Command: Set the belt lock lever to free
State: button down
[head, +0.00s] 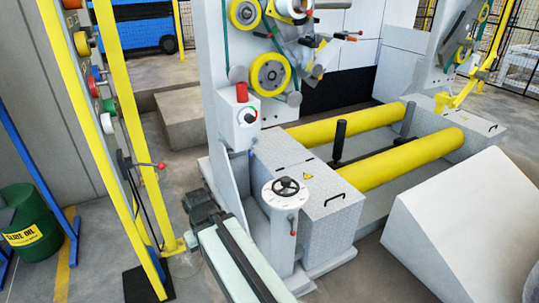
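No readable label marks the belt lock lever, so I cannot tell for sure which lever it is. A small lever with a red knob (292,233) hangs down on the side of the white pedestal (281,219), below a black handwheel (286,186). Another red-knobbed lever (160,166) sticks out to the right from the yellow-framed post at left. Smaller red-tipped levers (353,36) show high on the machine head. The lock positions cannot be read. My gripper is not recognizable in the head view.
Two yellow rollers (405,158) lie behind the pedestal, beside a grey tread-plate box (335,192). A white sloped block (465,235) stands at right. A long pale beam with a black strip (238,262) fills the bottom centre. A green drum (30,228) stands at left.

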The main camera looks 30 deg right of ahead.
aim_at(255, 140)
jog(key=u, duration=0.1)
jog(key=i, duration=1.45)
jog(key=z, duration=0.05)
